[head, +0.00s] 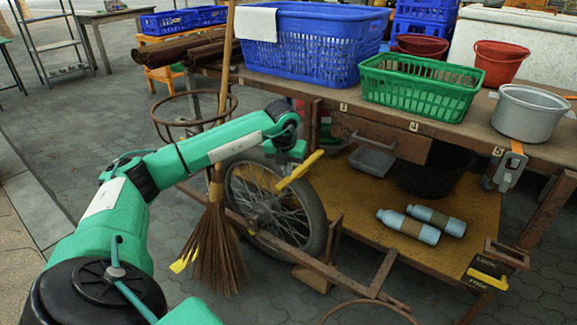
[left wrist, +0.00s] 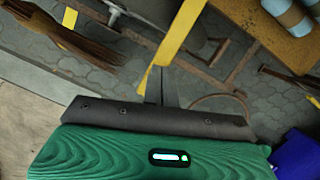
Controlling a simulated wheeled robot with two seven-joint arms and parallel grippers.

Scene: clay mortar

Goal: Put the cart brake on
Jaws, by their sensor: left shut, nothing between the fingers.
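A yellow bar (head: 300,172) crosses in front of the cart's spoked wheel (head: 272,205) in the head view. It looks like a lever, but its mounting is hidden. A yellow strip (left wrist: 183,32) runs down to my left gripper (left wrist: 160,88) in the left wrist view. That gripper's dark fingers are shut with nothing between them. My left gripper (head: 293,152) shows small in the head view, just above the yellow bar. I cannot tell whether they touch. A small box with a yellow and black LOCK/FREE label (head: 488,270) sits at the cart's lower right corner. My right gripper is not in view.
A broom (head: 217,245) stands left of the wheel. Two bottles (head: 420,225) lie on the cart's lower shelf (head: 370,195). Blue and green baskets (head: 420,88) and a metal pot (head: 528,110) stand on top. Paved floor (head: 90,130) is open at left.

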